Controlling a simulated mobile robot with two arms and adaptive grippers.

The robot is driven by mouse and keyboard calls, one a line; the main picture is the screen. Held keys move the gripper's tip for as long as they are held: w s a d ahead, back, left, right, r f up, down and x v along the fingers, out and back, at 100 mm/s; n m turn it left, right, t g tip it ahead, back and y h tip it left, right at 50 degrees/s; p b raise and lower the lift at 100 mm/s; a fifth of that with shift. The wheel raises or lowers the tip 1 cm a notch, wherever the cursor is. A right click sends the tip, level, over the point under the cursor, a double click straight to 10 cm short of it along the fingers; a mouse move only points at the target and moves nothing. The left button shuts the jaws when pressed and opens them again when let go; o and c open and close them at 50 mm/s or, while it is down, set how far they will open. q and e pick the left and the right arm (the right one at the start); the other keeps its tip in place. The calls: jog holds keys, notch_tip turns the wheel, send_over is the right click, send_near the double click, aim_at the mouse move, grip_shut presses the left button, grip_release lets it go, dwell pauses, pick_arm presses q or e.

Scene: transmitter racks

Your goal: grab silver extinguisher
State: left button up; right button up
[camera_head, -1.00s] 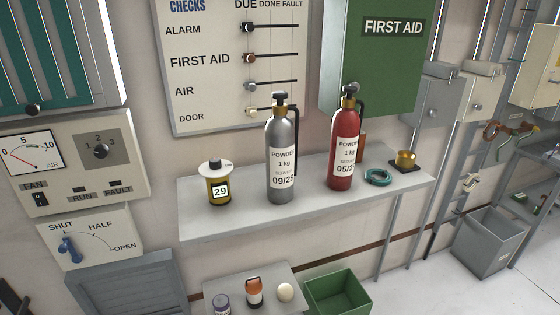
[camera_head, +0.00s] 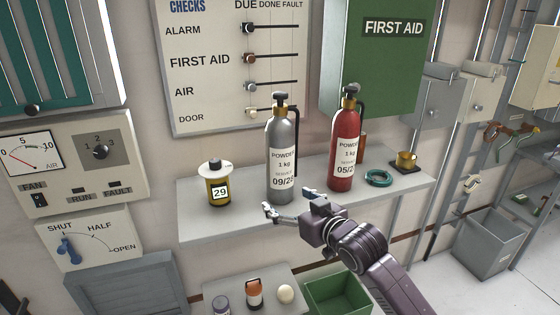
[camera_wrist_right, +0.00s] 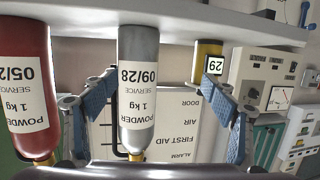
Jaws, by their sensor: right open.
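The silver extinguisher (camera_head: 281,150) stands upright on the wall shelf (camera_head: 230,222), with a white label reading POWDER 1 kg and 09/28. My right gripper (camera_head: 291,206) is open and empty in front of its lower part. In the right wrist view, which is upside down, the silver extinguisher (camera_wrist_right: 138,85) appears between the spread blue-padded fingers (camera_wrist_right: 165,105), with visible room on both sides. I see no contact. My left gripper is not in view.
A red extinguisher (camera_head: 345,145) stands close to the right, and a yellow canister (camera_head: 217,188) marked 29 to the left. A teal ring (camera_head: 378,178) and a brass cup (camera_head: 406,160) lie further right. A green bin (camera_head: 338,293) and a small lower shelf (camera_head: 240,290) are below.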

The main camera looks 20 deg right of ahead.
aim_at(286, 146)
jog(key=w+r+t, duration=0.1)
jog(key=r, duration=0.2)
jog(key=w+d+r, duration=0.1)
jog(key=w+r, duration=0.1)
jog(key=r, duration=0.2)
jog(key=w+d+r+t, duration=0.1)
jog(key=r, duration=0.2)
jog(key=shift+w+d+r+t+y, duration=0.25)
jog(key=shift+w+t+y, duration=0.05)
jog(key=shift+w, duration=0.05)
jog(key=shift+w+a+r+p, duration=0.1)
jog(key=shift+w+r+p, duration=0.15)
jog(key=shift+w, duration=0.25)
jog(key=shift+w+a+r+p, duration=0.15)
jog(key=shift+w+r, duration=0.15)
jog(key=shift+w, duration=0.7)
jog(key=p+x, duration=0.2)
jog(key=x, duration=0.1)
jog(key=shift+w+d, duration=0.3)
jog(key=shift+w, duration=0.05)
jog(key=shift+w+a+f, duration=0.15)
jog(key=shift+w+a, duration=0.05)
jog(key=shift+w, duration=0.5)
jog(key=shift+s, duration=0.1)
